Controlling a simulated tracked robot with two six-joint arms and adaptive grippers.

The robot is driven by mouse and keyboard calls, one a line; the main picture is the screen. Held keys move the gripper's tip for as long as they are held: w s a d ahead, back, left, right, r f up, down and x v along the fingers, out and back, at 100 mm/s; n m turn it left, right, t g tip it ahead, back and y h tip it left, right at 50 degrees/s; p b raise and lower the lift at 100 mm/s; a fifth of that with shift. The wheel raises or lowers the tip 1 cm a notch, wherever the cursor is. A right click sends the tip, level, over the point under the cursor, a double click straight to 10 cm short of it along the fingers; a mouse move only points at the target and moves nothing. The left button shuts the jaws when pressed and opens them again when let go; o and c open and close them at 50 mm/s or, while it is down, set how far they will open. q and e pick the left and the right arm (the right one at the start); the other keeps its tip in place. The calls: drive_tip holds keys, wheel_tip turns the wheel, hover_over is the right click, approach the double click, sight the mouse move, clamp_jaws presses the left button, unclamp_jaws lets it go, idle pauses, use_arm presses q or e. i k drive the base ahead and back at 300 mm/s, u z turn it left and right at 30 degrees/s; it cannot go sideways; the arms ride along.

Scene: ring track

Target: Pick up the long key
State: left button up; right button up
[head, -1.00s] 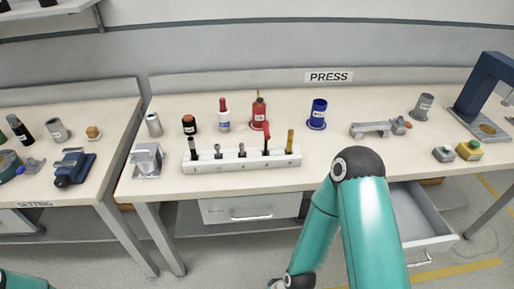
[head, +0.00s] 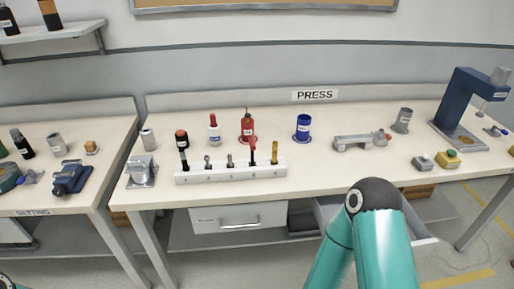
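A white rack (head: 205,177) stands near the front edge of the press bench and holds several upright tools. They include a black-handled one (head: 184,160), short grey ones (head: 230,161), a taller red-topped one (head: 252,151) and a brass-yellow one (head: 275,156). I cannot tell which of them, if any, is the long key. My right arm reaches up from the bottom right, in front of the bench, with its gripper out of the picture. Only a sliver of my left arm shows at the bottom left corner, and its gripper is out of view.
A grey fixture (head: 355,142) and the blue press (head: 458,105) are to the right. An open drawer (head: 424,240) juts out below the bench, partly behind my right arm.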

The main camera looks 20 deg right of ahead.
sight(253, 147)
drive_tip(key=i, duration=0.85)
drive_tip(key=u, duration=0.05)
